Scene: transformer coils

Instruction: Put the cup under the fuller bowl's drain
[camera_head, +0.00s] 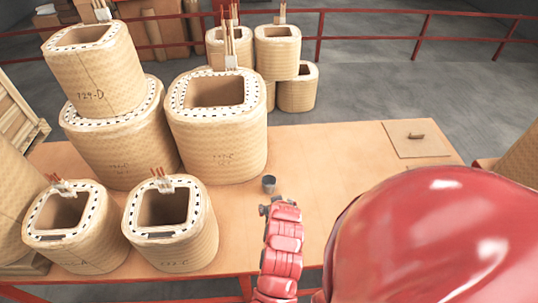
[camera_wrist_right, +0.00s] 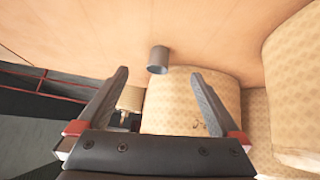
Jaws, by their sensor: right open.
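A small grey cup (camera_head: 269,184) stands on the orange-brown table, just right of the large front coil (camera_head: 222,145). In the right wrist view the cup (camera_wrist_right: 158,60) shows just beyond the fingertips, about midway between them. My right gripper (camera_head: 275,204) is close on the near side of the cup. In the wrist view its two fingers (camera_wrist_right: 160,76) are spread with nothing between them. I see no bowl or drain that I can make out. My left gripper is not in view.
Coils with square openings crowd the table's left side, one marked 729-D (camera_head: 96,75) stacked on another (camera_head: 120,140). Two smaller coils (camera_head: 70,245) (camera_head: 175,240) stand at the front left. A flat panel with a handle (camera_head: 415,150) lies at the right. The table's middle right is clear.

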